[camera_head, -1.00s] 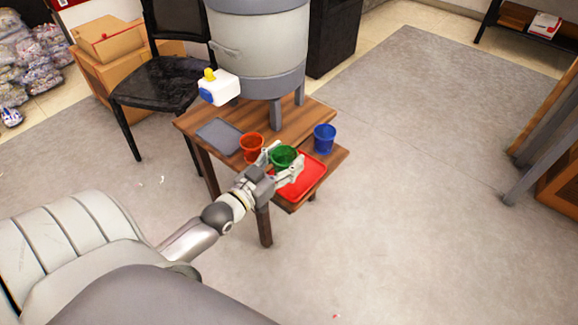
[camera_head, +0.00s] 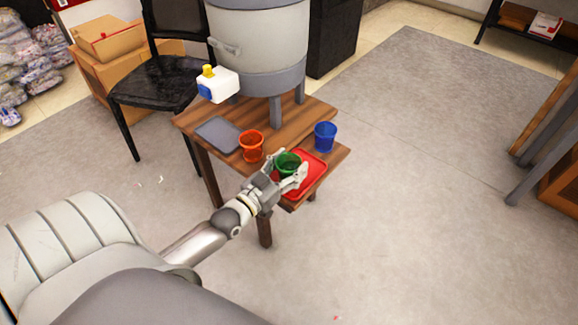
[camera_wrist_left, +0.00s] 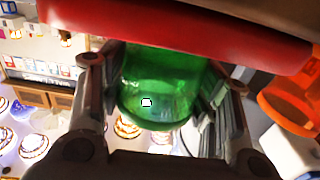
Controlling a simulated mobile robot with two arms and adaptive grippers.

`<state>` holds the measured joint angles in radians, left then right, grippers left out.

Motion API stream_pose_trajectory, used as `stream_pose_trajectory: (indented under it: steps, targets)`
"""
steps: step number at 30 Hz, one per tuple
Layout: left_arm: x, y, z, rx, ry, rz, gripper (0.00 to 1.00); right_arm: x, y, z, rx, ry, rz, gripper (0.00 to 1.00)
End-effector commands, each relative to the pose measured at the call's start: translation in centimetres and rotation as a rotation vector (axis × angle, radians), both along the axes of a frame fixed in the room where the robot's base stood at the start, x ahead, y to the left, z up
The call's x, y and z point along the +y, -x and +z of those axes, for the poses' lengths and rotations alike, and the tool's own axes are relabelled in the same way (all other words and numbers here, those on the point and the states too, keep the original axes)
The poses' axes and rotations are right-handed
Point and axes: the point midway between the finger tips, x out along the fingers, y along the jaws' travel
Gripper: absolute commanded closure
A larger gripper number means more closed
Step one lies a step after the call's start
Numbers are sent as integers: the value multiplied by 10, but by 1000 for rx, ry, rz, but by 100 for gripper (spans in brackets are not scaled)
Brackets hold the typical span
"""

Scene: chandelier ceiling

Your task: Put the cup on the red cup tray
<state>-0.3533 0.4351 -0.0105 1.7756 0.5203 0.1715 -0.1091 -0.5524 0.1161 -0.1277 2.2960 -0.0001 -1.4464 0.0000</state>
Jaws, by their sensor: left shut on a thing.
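A green cup (camera_head: 288,163) stands roughly upright between the fingers of my left gripper (camera_head: 290,170), which is shut on it. In the head view the cup overlaps the left part of the red tray (camera_head: 312,178), near the table's front. The left wrist view is upside down and shows the green cup (camera_wrist_left: 160,85) between the fingers (camera_wrist_left: 165,105), its base close to the red tray (camera_wrist_left: 180,25). I cannot tell whether the base touches the tray. My right gripper is not in view.
An orange-red cup (camera_head: 251,145) stands left of the green cup, and a blue cup (camera_head: 325,137) stands behind the tray's right side. A grey tray (camera_head: 218,134) lies at the wooden table's left. A large grey dispenser (camera_head: 258,45) stands at the back.

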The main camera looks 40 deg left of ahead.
Motion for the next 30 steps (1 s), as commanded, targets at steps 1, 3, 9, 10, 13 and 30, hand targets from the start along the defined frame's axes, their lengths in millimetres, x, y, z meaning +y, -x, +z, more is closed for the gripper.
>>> stream_pose_trajectory:
  steps: [1, 3, 9, 10, 13, 30]
  targets:
    - [0, 0, 1, -2, -1, 0, 75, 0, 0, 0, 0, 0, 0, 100]
    - [0, 0, 0, -2, -1, 0, 75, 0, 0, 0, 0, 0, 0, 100]
    - [0, 0, -2, 0, -1, 0, 35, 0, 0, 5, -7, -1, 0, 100]
    - [0, 0, -2, 0, -1, 0, 31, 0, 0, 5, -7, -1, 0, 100]
    - [0, 0, -2, 0, -1, 0, 22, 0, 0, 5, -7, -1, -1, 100]
    - [2, 21, 0, 4, -1, 0, 22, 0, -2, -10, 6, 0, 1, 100]
